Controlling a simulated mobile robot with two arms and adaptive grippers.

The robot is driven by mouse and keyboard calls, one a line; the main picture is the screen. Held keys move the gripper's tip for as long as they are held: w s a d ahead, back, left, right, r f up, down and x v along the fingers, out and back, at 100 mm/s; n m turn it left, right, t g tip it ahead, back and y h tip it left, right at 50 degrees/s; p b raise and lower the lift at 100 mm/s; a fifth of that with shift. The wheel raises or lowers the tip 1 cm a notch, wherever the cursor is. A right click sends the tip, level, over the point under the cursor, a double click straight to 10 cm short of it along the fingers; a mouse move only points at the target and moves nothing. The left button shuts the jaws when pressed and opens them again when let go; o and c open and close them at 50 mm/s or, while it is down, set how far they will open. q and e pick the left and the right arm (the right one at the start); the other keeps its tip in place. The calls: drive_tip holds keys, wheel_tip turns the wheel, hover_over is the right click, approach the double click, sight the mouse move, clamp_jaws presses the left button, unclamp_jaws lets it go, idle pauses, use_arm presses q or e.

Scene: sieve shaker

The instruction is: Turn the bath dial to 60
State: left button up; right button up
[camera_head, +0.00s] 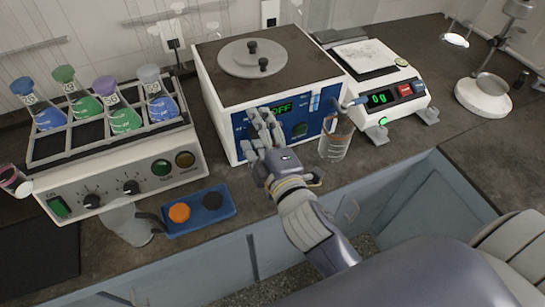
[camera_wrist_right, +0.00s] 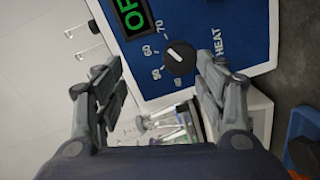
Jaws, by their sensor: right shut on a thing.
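The water bath (camera_head: 222,105) is a white box with a dark top and a blue front panel. Its green display (camera_head: 282,108) reads OFF. In the wrist view the bath dial (camera_wrist_right: 181,58) is a round black knob with a white mark, on the blue panel beside the word HEAT. The mark points toward the 60 and 70 side; its exact reading is unclear. My right gripper (camera_head: 260,133) is at the left part of the panel and hides the dial in the head view. My left gripper is out of view.
A glass beaker (camera_head: 335,138) stands close to the right of my gripper. A balance (camera_head: 385,98) is farther right. A shaker (camera_head: 125,170) with several flasks stands left. A blue tray (camera_head: 222,214) with orange and black caps and a clear vessel (camera_head: 130,222) lie in front.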

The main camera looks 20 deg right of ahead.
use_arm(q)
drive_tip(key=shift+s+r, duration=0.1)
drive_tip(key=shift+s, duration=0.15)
use_arm(e)
drive_tip(key=s+r, duration=0.2)
drive_tip(key=s, duration=1)
drive_tip(key=shift+t, duration=0.3)
drive_tip(key=shift+r, duration=0.1)
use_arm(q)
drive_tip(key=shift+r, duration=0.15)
use_arm(e)
drive_tip(key=shift+o, duration=0.2)
